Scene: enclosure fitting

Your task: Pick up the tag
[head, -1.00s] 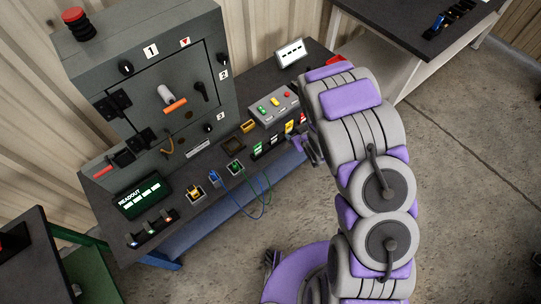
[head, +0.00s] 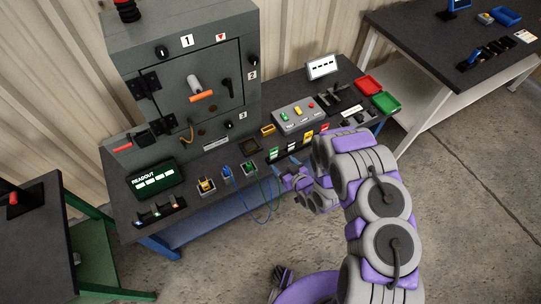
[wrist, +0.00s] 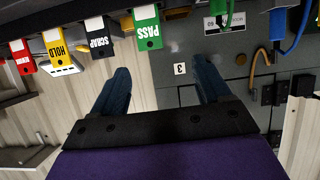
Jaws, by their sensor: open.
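Several hanging tags line the bench's front edge. In the wrist view they appear upside down: a green PASS tag (wrist: 148,28), a black and white SCRAP tag (wrist: 98,38), a yellow HOLD tag (wrist: 58,50) and a red tag (wrist: 21,58). In the head view are the green tag (head: 273,154), yellow tag (head: 308,136) and red tag (head: 324,127). My gripper (head: 287,181) is just in front of the row, near its green end. In the wrist view its dark fingers (wrist: 162,68) are apart and empty, with the PASS tag beyond the gap.
A grey cabinet (head: 222,112) stands at the back of the bench. Blue and green cables (head: 262,212) loop down in front of the bench, close to my gripper. A button box (head: 300,115) and red and green trays (head: 369,86) sit farther right. The floor in front is clear.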

